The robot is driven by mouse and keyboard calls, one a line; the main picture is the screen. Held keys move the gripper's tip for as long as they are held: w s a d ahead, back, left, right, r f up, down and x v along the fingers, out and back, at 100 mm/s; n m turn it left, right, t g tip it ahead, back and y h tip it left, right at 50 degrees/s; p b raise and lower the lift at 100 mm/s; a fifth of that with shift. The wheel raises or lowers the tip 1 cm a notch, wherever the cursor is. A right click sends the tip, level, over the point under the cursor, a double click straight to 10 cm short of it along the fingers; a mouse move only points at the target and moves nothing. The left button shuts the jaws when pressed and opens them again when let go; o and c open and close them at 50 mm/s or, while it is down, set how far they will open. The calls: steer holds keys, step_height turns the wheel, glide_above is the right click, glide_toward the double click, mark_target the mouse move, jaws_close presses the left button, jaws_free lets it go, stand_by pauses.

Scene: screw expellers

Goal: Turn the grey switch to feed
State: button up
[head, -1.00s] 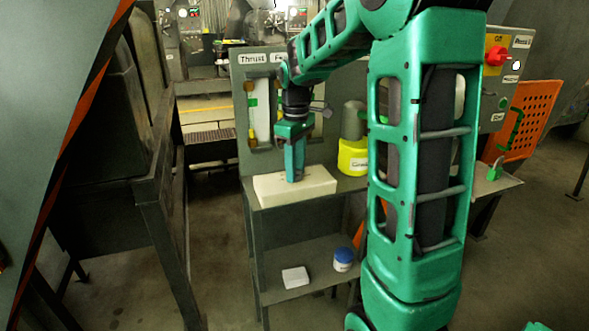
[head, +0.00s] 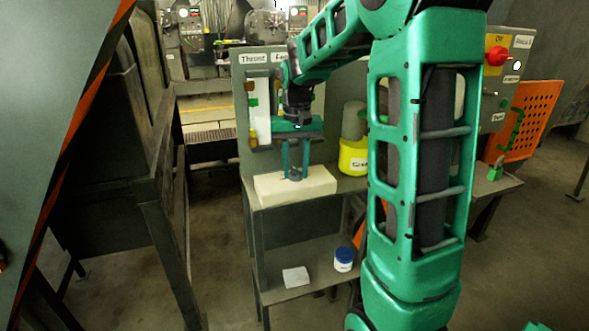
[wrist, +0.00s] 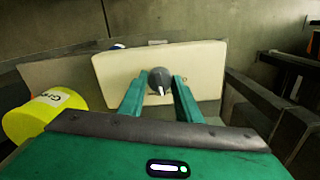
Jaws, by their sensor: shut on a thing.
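The grey switch (wrist: 160,79) is a round dark knob with a white pointer mark, on top of a cream box (wrist: 105,72). In the wrist view the mark points toward the bottom of the picture. In the head view the switch (head: 294,175) shows low between my fingers, and the cream box (head: 265,191) lies on the bench shelf. My gripper (wrist: 159,84) points down with one finger on each side of the switch, shut on it. My gripper (head: 295,172) also shows in the head view. No feed lettering on the box is readable.
A yellow container (head: 353,157) with a label stands right of the box. A blue-lidded jar (head: 344,259) and a white block (head: 296,277) are on the lower shelf. A red knob (head: 499,56) is on a panel at right.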

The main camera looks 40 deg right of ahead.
mark_target(296, 169)
steer(key=m, duration=0.6)
steer(key=shift+w+r, duration=0.1)
steer(key=shift+w, duration=0.05)
steer(key=shift+m, duration=0.3)
steer(key=o, duration=1.1)
steer(key=shift+c, duration=0.2)
step_height(296, 169, up, 11)
steer(key=shift+f, duration=0.2)
